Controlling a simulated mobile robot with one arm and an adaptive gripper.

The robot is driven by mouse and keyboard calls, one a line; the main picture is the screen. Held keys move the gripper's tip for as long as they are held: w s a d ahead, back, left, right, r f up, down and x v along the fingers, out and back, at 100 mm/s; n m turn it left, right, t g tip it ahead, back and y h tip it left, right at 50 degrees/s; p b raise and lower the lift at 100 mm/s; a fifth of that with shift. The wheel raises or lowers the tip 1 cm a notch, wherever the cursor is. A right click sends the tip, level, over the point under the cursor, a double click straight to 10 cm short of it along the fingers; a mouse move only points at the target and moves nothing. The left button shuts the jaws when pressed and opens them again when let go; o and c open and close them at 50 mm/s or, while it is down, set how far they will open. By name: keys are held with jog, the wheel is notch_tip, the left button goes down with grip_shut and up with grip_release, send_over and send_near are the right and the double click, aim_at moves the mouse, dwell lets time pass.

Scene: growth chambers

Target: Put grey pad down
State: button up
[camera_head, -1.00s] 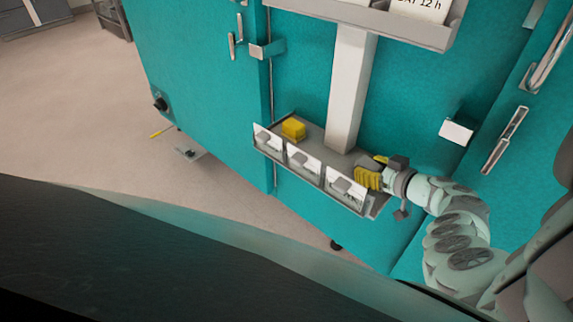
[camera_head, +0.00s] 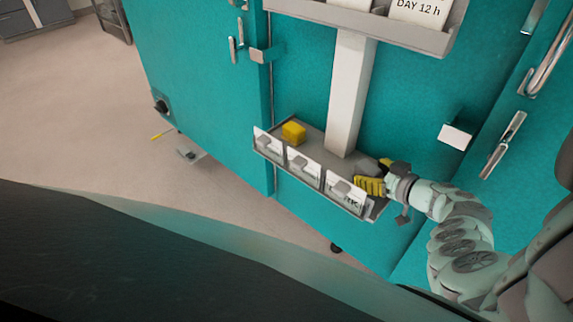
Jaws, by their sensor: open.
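My gripper (camera_head: 376,176) is open at the right end of a narrow grey tray (camera_head: 374,210) on the teal cabinet front. Its ribbed yellow near finger hangs low over the tray. A small grey block (camera_head: 365,168), probably the grey pad, shows between the fingers at tray level. The near finger hides part of it, so I cannot tell whether it touches the tray floor or a finger. A yellow block (camera_head: 294,132) sits at the tray's left end.
Several white cards with grey tabs line the tray's front; the right card (camera_head: 347,191) is closest to my gripper. A white post (camera_head: 350,95) rises behind the tray to an upper shelf (camera_head: 400,32). The tray's middle is clear.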

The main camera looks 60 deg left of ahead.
jog(key=v, duration=1.1)
jog(key=shift+w, duration=0.2)
jog(key=shift+d+r, duration=0.1)
jog(key=shift+r, duration=0.05)
